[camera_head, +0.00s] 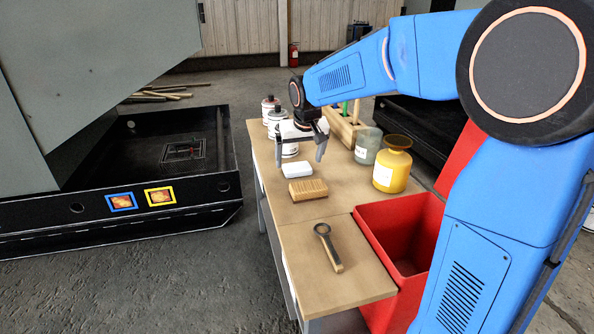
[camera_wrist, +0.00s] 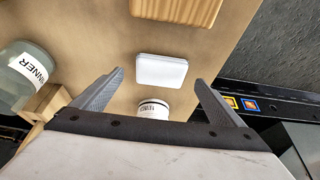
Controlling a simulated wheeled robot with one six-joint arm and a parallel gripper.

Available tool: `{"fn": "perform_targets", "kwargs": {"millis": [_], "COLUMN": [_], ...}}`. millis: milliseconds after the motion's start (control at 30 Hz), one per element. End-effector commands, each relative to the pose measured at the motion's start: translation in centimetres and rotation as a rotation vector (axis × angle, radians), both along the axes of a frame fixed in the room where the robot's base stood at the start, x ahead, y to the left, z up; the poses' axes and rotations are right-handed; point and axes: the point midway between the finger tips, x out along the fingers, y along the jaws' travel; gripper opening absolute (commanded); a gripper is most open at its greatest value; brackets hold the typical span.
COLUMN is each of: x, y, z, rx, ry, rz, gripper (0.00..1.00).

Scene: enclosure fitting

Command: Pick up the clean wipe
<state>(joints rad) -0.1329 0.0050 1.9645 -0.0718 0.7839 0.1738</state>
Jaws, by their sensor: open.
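The clean wipe, seen as a white folded pad (camera_head: 297,171), lies flat on the tan bench top, just behind a wooden block. It also shows in the wrist view (camera_wrist: 161,71), whole and uncovered, ahead of the fingertips. My gripper (camera_head: 300,160) is open and empty, hanging above the bench close to the wipe. In the wrist view my gripper's two grey fingers (camera_wrist: 159,80) are spread wide, one to each side of the wipe's near edge. I see no contact between the fingers and the wipe.
The wooden block (camera_head: 308,189) lies in front of the wipe. White bottles (camera_head: 270,106) stand behind my gripper. A jar of thinner (camera_wrist: 25,75) and a yellow bottle (camera_head: 392,168) stand right on the bench (camera_head: 300,213). A dark-headed tool (camera_head: 328,248) lies nearer, beside a red bin (camera_head: 400,215).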

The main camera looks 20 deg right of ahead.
Motion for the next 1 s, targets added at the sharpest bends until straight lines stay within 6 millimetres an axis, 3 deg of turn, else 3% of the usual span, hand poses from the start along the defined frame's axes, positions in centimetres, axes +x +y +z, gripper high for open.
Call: {"fn": "perform_targets", "kwargs": {"millis": [233,500,700,1000], "x": [1.4,1.7,1.6,1.7], "y": [0.1,0.1,0.1,0.1], "z": [-3.0,-3.4,-3.4,-3.2], "rx": [0.0,0.0,0.0,0.0], "ry": [0.002,-0.001,-0.001,-0.001], "rz": [0.0,0.0,0.0,0.0], "gripper": [0.92,0.92,0.49,0.48]}}
